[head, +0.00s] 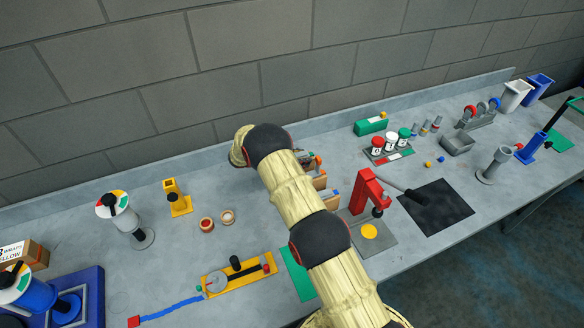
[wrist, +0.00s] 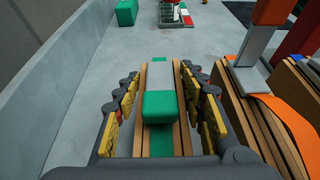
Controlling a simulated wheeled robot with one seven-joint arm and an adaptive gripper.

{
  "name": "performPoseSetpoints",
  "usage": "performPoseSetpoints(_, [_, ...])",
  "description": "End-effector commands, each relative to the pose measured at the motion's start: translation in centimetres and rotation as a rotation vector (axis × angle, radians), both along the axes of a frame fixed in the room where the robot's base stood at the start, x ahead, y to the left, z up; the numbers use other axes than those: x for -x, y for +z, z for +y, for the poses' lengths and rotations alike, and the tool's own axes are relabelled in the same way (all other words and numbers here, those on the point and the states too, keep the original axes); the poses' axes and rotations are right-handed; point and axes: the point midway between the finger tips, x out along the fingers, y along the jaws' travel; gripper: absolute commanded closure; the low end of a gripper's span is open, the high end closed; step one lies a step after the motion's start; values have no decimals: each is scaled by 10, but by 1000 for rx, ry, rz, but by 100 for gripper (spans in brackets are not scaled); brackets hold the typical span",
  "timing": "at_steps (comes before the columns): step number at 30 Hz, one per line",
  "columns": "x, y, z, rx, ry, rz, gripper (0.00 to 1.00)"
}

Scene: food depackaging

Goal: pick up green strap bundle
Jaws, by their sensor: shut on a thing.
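In the wrist view, the green strap bundle (wrist: 182,142) is a stack of brown cardboard strips. A green strap and a grey piece with a green block-shaped end lie along its top. My gripper (wrist: 159,84) has its yellow-padded fingers on either side of the bundle and is shut on it. The lower part of the bundle is hidden. In the head view, my arm hides the gripper and this bundle.
An orange strap bundle (wrist: 245,98) stands close on the right in the wrist view. In the head view, a red press (head: 366,190), a yellow stand (head: 178,199) and a green box (head: 370,126) stand around my arm. The wall runs along the back.

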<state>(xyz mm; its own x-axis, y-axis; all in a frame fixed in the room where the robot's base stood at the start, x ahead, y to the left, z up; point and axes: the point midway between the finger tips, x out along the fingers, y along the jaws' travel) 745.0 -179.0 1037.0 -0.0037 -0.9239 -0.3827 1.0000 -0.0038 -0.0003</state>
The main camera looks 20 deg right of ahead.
Motion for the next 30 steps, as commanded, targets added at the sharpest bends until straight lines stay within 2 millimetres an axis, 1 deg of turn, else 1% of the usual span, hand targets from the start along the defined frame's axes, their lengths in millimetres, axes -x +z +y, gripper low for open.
performPoseSetpoints(2, [0, 0, 0, 0, 0, 0, 77])
performPoseSetpoints(14, [0, 0, 0, 0, 0, 0, 100])
performPoseSetpoints(25, [-1, 4, 0, 1, 0, -2, 100])
performPoseSetpoints(30, [-1, 15, 0, 1, 0, -3, 100])
